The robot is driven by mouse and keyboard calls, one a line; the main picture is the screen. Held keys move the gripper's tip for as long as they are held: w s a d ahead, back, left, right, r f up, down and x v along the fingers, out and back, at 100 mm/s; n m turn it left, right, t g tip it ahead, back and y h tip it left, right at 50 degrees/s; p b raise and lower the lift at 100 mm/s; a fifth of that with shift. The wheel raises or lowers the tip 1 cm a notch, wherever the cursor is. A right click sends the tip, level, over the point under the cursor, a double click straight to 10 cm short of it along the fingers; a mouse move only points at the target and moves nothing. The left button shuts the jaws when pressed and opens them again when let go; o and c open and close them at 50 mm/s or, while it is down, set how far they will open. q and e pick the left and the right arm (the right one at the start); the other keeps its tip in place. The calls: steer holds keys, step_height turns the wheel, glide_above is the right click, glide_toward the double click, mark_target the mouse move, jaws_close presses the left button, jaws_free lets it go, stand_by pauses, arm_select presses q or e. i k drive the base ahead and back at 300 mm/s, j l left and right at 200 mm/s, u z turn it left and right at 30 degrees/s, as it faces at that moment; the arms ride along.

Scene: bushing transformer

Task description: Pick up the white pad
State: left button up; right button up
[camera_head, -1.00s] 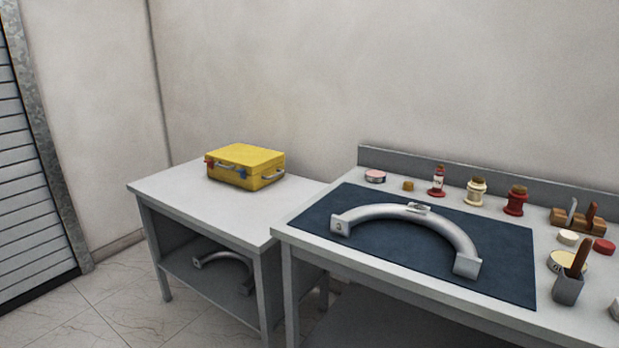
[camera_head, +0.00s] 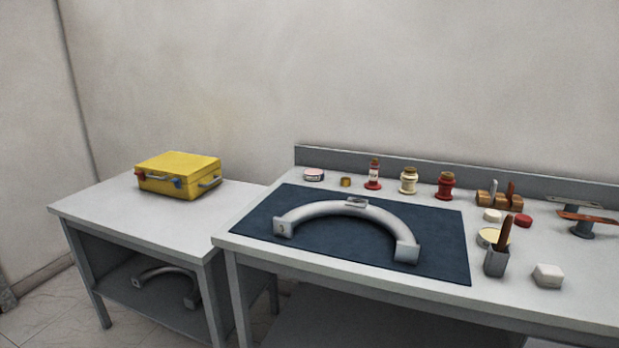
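A small white block-like pad (camera_head: 547,275) lies on the grey workbench (camera_head: 400,302) near its front edge, at the right of the head view. A smaller white round piece (camera_head: 492,215) lies farther back, beside a red one (camera_head: 523,221). I cannot tell for certain which of the two white pieces is the white pad. Neither of my grippers shows in the view.
A grey cup (camera_head: 495,262) with a brown-handled tool stands left of the white block. A curved metal part (camera_head: 350,210) lies on a dark mat (camera_head: 440,250). Bottles and a wooden rack (camera_head: 487,199) line the back. A yellow case (camera_head: 178,172) sits on the left table.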

mark_target(544, 276)
steer(key=z, duration=1.35)
steer(key=i+l+u, duration=0.2)
steer(key=i, duration=0.15)
steer(key=i+l+u, duration=0.2)
steer(key=i, duration=0.15)
